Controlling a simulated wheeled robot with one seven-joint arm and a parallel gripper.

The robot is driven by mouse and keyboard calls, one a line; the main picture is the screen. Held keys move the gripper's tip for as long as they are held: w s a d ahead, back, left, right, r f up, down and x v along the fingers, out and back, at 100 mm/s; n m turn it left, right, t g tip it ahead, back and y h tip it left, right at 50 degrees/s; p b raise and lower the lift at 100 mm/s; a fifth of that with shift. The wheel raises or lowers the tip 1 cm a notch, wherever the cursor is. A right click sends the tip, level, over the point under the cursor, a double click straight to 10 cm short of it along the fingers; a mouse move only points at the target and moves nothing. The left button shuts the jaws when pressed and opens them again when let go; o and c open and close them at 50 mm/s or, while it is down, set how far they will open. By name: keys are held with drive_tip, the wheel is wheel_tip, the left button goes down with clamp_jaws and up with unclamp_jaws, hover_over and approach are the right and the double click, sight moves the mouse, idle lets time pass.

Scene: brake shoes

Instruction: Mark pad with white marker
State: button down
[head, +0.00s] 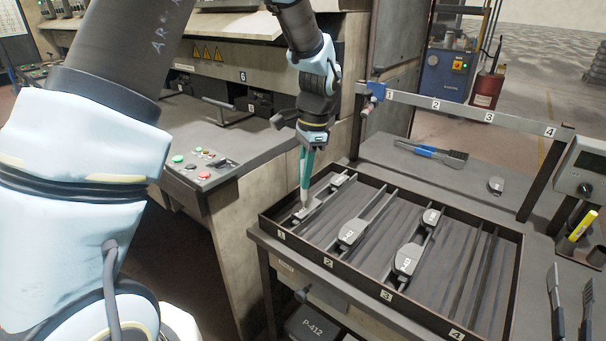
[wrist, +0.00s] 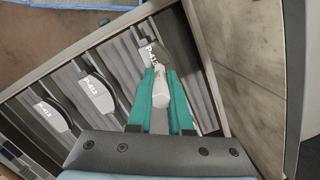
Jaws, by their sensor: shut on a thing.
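My gripper (head: 304,188) is over lane 1 of the tray, pointing down. In the wrist view its teal fingers (wrist: 162,75) are shut on a white marker (wrist: 160,92). That pad (head: 305,213) lies at the near end of lane 1 in the head view, partly hidden by the gripper. Other lettered pads lie in lane 2 (head: 350,234) and lane 3 (head: 407,260).
The dark tray (head: 345,294) has raised rims and lane dividers; lane 4 looks empty. A numbered rail (head: 460,110) stands behind it. A yellow marker (head: 582,226) stands at right. A control panel (head: 198,165) is left.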

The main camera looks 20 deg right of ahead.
drive_tip(key=shift+w+d+p, duration=0.35)
drive_tip(key=shift+d+p, duration=0.3)
drive_tip(key=shift+p, duration=0.05)
drive_tip(key=shift+w+d+p, duration=0.35)
drive_tip(key=shift+d+p, duration=0.3)
drive_tip(key=shift+p, duration=0.05)
idle(0.9)
drive_tip(key=shift+r, duration=0.1)
wheel_tip(320, 180, up, 7)
drive_tip(key=p, duration=0.5)
idle(0.5)
